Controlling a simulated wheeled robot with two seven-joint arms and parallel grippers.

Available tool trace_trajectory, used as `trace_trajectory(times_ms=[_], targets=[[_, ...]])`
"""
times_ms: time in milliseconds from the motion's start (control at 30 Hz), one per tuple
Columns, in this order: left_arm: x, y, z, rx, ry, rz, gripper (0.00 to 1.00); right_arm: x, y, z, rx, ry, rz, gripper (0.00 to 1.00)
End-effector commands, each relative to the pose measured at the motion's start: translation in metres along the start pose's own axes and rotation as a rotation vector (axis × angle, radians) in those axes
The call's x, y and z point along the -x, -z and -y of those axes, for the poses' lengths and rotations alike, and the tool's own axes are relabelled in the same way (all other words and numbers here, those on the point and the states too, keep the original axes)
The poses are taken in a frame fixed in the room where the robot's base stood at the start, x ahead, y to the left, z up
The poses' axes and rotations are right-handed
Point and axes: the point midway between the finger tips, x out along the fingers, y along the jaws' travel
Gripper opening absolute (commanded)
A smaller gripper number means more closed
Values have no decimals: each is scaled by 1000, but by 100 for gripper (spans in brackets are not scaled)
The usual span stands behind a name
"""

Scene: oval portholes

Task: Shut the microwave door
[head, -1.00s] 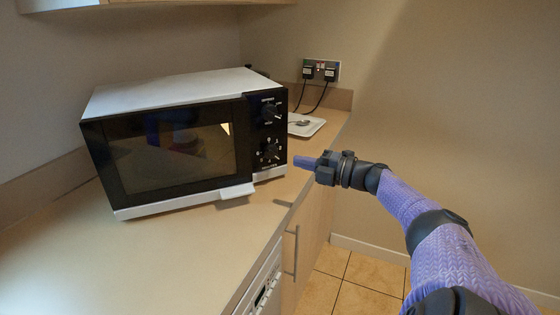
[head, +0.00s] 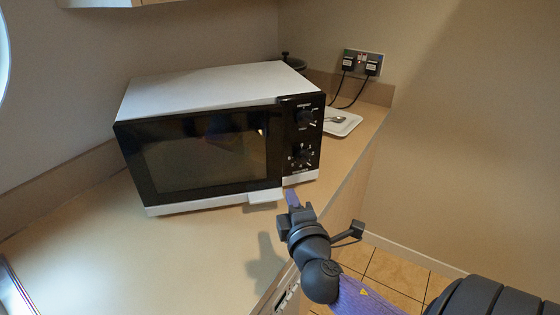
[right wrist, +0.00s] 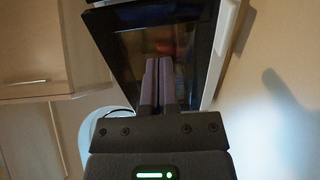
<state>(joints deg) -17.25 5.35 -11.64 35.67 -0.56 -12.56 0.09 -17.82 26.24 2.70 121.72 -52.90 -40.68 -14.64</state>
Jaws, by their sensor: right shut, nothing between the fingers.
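The white microwave (head: 210,90) with a black front stands on the counter. Its dark glass door (head: 205,160) lies flush or nearly flush with the control panel (head: 303,135); I cannot tell whether it is latched. A pale handle (head: 265,197) juts from the door's lower right corner. My right gripper (head: 292,197) is shut and empty, its purple fingers pointing at the front just right of the handle. I cannot tell whether they touch it. In the right wrist view the shut fingers (right wrist: 157,80) point at the dark door (right wrist: 150,40). My left gripper is out of view.
Plugs with black cables (head: 362,65) are on the wall. Tiled floor (head: 385,270) lies beyond the counter's edge.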

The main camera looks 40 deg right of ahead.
Motion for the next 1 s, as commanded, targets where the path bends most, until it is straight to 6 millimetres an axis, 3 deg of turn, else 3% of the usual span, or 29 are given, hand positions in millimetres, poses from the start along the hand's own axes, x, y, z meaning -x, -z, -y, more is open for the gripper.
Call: trace_trajectory(times_ms=[300,500,1000], targets=[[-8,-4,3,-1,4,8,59,-71,0,1,1,-3,-1,0],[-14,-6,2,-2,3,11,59,-103,1,1,1,-1,-2,0],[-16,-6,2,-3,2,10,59,-115,1,1,1,0,-9,0]])
